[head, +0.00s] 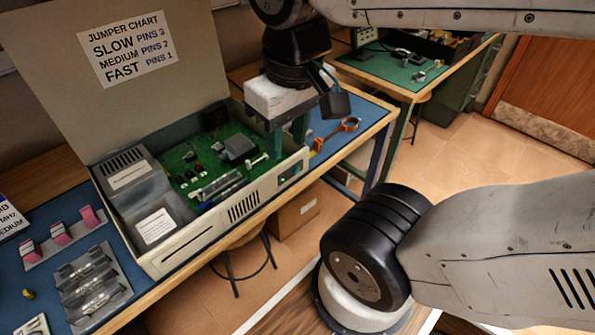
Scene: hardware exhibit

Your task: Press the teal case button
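The beige computer case (190,238) stands on the blue bench mat with its lid up and its green circuit board showing. At the right end of its front face is a small dark panel (289,174) with a greenish patch. A separate teal button is too small to make out there. My gripper (287,146) points down over the case's right end, above and slightly behind this panel. Its two dark green fingers are apart with nothing seen between them. Whether the fingertips touch the case cannot be told.
The raised lid carries a jumper chart (126,45). Pink-topped parts (60,233) and a clear-lidded tray (92,283) lie left of the case. An orange tool (337,133) lies to the right. A stool (243,262) stands below the bench.

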